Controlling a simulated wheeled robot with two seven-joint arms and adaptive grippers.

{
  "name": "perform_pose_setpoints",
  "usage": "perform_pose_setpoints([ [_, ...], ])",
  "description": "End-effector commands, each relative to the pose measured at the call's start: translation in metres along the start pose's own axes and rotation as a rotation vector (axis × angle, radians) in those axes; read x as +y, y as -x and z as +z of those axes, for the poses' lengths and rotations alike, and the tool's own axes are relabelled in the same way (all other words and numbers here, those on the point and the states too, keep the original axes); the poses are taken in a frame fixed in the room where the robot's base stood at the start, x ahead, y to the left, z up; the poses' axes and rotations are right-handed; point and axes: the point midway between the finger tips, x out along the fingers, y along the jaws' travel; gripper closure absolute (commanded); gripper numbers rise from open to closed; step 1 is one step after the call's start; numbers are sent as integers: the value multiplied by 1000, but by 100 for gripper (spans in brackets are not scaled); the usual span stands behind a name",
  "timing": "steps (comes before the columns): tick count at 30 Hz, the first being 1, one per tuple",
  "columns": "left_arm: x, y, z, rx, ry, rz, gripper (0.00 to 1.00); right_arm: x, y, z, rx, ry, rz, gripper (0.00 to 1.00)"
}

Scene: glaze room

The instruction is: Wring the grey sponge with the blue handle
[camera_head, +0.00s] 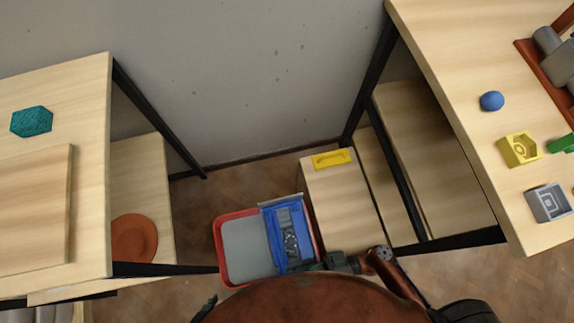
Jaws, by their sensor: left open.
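A red bucket (222,262) with a flat grey inside stands on the floor at the lower centre. In its right part sits a blue piece (276,246) with a grey, dark-patterned middle. I cannot tell a separate grey sponge from it. My left gripper (206,308) shows only as a small dark part at the bottom edge, open, in front of the bucket and apart from it. My right arm's dark end (342,262) is beside the bucket's lower right corner; its fingertips are not clear, and I see no firm contact.
A teal block (32,121) lies on the left table (85,90).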

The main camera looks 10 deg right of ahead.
Motion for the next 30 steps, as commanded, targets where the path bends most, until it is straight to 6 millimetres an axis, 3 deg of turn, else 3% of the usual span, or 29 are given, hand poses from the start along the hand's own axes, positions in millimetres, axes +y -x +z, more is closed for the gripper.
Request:
perform_pose_setpoints([
  [1, 1, -4, 0, 8, 2, 4, 39, 3, 3, 9, -7, -9, 5, 100],
  [7, 2, -9, -3, 33, 4, 11, 39, 6, 7, 14, -5, -8, 11, 100],
  [30, 3, -10, -4, 35, 4, 11, 39, 5, 7, 18, -10, -15, 8, 100],
])
